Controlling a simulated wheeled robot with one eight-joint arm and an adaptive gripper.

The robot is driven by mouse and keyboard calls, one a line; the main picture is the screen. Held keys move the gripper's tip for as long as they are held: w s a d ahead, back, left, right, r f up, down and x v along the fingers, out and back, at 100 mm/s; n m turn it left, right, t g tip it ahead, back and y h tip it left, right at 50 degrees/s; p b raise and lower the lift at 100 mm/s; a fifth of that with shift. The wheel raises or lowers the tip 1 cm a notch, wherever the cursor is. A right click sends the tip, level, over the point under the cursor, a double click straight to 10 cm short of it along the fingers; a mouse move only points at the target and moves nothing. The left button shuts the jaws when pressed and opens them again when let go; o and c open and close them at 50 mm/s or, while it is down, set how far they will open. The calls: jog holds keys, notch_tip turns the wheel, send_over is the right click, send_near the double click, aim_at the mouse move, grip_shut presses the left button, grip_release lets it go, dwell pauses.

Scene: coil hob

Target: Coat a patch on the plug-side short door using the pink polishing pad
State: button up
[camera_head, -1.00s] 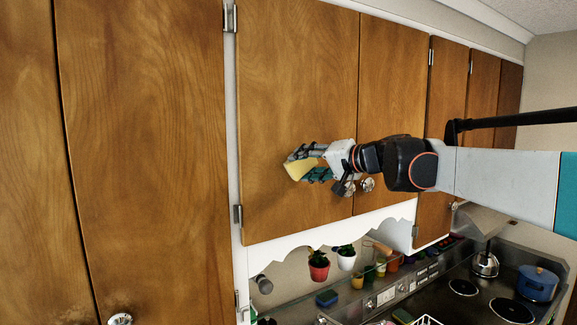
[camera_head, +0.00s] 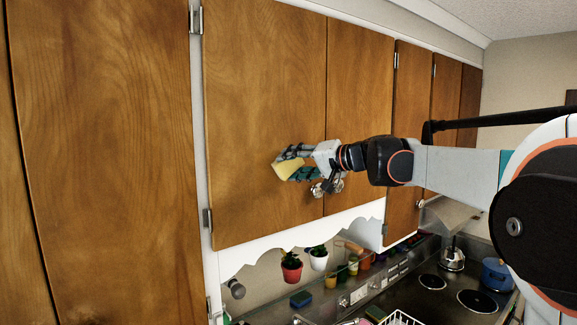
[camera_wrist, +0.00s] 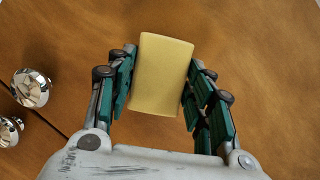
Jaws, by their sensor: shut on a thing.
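My gripper (camera_head: 290,166) is shut on a yellow, block-shaped pad (camera_head: 288,170); no pink pad shows. In the wrist view the pad (camera_wrist: 162,75) sits between the two green-lined fingers (camera_wrist: 160,82), its far end sticking out past them. The pad is in front of the left short wooden door (camera_head: 262,110), on its lower right part. I cannot tell whether it touches the wood. A second short door (camera_head: 360,90) adjoins it on the right. No coated patch can be made out.
Round metal knobs (camera_wrist: 30,88) flank the door seam, close to my gripper. A tall door (camera_head: 105,160) stands left. Below are red (camera_head: 291,267) and white (camera_head: 318,258) plant pots, an outlet (camera_head: 358,295), a kettle (camera_head: 452,258), a blue pot (camera_head: 497,275) and the hob (camera_head: 477,301).

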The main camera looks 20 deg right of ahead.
jog(key=shift+w+d, duration=0.25)
jog(key=shift+d, duration=0.6)
jog(key=shift+s, duration=0.15)
jog(key=shift+s+d, duration=0.2)
jog(key=shift+s, duration=0.75)
jog(key=shift+s+d, duration=0.2)
jog(key=shift+s, duration=0.7)
jog(key=shift+s+d, duration=0.2)
jog(key=shift+s, duration=0.75)
jog(key=s, duration=0.3)
jog(key=shift+d, duration=0.35)
jog(key=shift+w, duration=0.1)
